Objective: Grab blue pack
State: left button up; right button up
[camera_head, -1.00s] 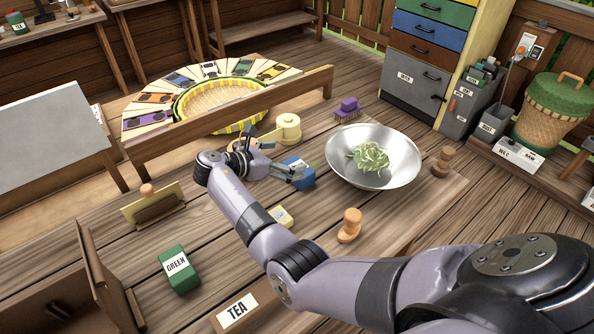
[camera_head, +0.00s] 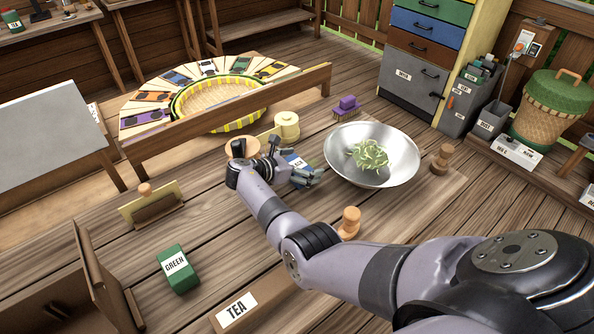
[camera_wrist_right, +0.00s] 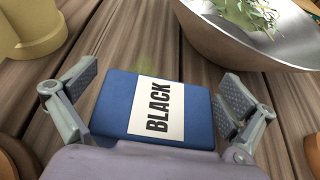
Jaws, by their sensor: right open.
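The blue pack (camera_wrist_right: 115,105) carries a white label reading BLACK and lies on the wooden table. In the right wrist view it sits between the two spread fingers of my right gripper (camera_wrist_right: 158,105), with a gap on each side. In the head view the blue pack (camera_head: 291,160) shows only in part, behind my right gripper (camera_head: 305,176), which is low over the table, left of the metal bowl. My right gripper is open and holds nothing. My left gripper is not in view.
A metal bowl (camera_head: 397,166) with green leaves stands close to the right of the pack. A cream pot (camera_head: 287,124) stands behind it. A wooden peg (camera_head: 349,222) and a green pack (camera_head: 183,275) are nearer. A purple brush (camera_head: 347,106) lies farther back.

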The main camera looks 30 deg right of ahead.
jog(key=shift+a+r, duration=0.1)
jog(key=shift+a, duration=0.05)
jog(key=shift+c, duration=1.3)
jog(key=c, duration=0.9)
